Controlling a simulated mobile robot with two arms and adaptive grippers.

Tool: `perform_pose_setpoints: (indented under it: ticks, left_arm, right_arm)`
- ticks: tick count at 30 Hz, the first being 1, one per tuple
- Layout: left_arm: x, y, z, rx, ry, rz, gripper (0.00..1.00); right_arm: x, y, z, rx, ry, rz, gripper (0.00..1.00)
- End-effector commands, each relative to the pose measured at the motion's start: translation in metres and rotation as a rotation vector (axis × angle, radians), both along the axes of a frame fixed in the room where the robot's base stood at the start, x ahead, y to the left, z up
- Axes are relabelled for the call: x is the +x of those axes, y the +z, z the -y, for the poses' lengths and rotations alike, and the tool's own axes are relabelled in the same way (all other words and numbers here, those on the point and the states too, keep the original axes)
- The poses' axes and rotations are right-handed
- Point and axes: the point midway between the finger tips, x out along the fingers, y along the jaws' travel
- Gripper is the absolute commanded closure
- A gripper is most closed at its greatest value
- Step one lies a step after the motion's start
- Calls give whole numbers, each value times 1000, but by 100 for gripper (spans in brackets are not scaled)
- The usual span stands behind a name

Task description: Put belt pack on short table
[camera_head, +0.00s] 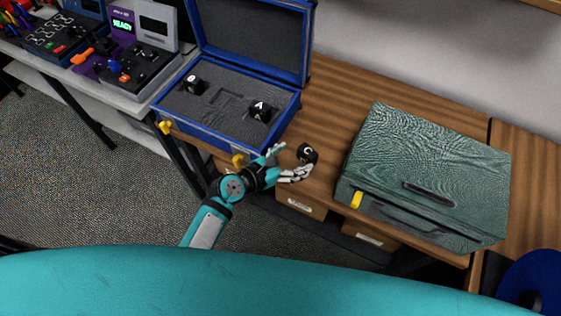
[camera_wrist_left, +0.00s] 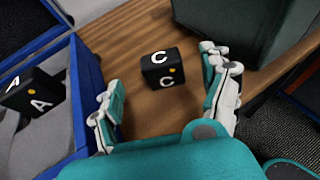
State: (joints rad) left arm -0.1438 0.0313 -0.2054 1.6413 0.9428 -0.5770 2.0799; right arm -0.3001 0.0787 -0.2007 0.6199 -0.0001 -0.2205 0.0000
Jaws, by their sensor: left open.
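A black belt pack marked C (camera_head: 307,153) sits on the wooden table (camera_head: 335,90), between the open blue case and the green case. In the left wrist view the belt pack C (camera_wrist_left: 161,69) stands just beyond and between the two fingers. My left gripper (camera_head: 287,162) is open and empty, its fingers pointing at the belt pack without visibly closing on it. Two more black belt packs, A (camera_head: 260,111) and one with an unclear letter (camera_head: 194,85), sit in the grey foam of the blue case (camera_head: 172,119). My right gripper is out of view.
A closed green case (camera_head: 425,165) stands right of the belt pack. At the left, a white table (camera_head: 130,105) carries several control devices. A blue round object (camera_head: 535,280) is at the lower right. Bare wood shows behind the belt pack.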

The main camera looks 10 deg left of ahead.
Motion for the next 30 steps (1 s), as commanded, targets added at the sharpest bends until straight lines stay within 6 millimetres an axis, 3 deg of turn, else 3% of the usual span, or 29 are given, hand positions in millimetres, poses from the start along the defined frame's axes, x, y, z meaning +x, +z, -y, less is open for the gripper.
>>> perform_pose_setpoints:
  ticks: [3, 9, 30]
  left_arm:
    - [-18, 9, -15, 1, 0, -1, 20]
    - [-34, 18, -29, 0, 0, 0, 20]
    - [-38, 20, -31, 18, -13, 10, 20]
  right_arm:
    - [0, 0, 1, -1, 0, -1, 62]
    - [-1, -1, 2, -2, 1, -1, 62]
    - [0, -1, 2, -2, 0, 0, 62]
